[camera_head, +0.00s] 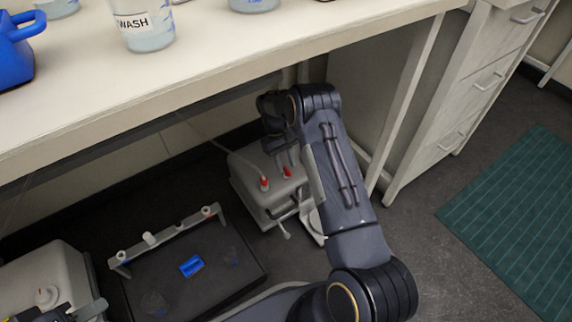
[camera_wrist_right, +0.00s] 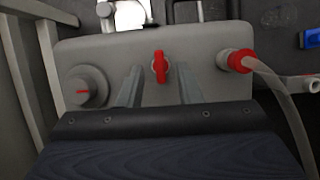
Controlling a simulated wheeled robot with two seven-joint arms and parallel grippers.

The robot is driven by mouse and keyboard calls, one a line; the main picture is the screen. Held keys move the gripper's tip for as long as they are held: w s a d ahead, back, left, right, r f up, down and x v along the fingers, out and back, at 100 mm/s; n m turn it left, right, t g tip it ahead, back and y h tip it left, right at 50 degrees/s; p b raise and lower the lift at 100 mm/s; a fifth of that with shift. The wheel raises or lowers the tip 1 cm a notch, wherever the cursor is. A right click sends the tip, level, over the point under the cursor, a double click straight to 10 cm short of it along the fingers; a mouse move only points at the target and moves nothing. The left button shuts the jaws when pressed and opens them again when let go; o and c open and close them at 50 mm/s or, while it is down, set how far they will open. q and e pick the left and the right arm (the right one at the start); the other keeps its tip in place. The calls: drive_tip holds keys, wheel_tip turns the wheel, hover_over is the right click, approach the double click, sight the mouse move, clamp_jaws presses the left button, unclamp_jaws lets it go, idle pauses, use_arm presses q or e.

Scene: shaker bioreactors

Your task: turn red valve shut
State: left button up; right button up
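The red valve (camera_wrist_right: 160,67) is a small red handle on top of a grey box (camera_wrist_right: 215,35), upright in the right wrist view. In the head view the valve (camera_head: 287,171) shows small on the same box (camera_head: 250,185) under the bench. My right gripper (camera_wrist_right: 158,80) is open. Its two fingers stand on either side of the valve in the wrist view, with gaps on both sides. In the head view the right gripper (camera_head: 281,152) is partly hidden by its arm. A dark shape (camera_head: 88,310) at the lower left edge may be my left gripper, mostly cut off.
A red tube fitting (camera_wrist_right: 238,61) with a clear hose sits right of the valve; a round grey knob (camera_wrist_right: 86,87) sits left. The bench top (camera_head: 250,50) hangs over the box. A black tray (camera_head: 205,275) with a blue clip (camera_head: 191,266) stands nearby.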

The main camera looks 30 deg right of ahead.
drive_tip(key=p+v, duration=0.1)
drive_tip(key=v, duration=0.5)
drive_tip(key=shift+p, duration=0.3)
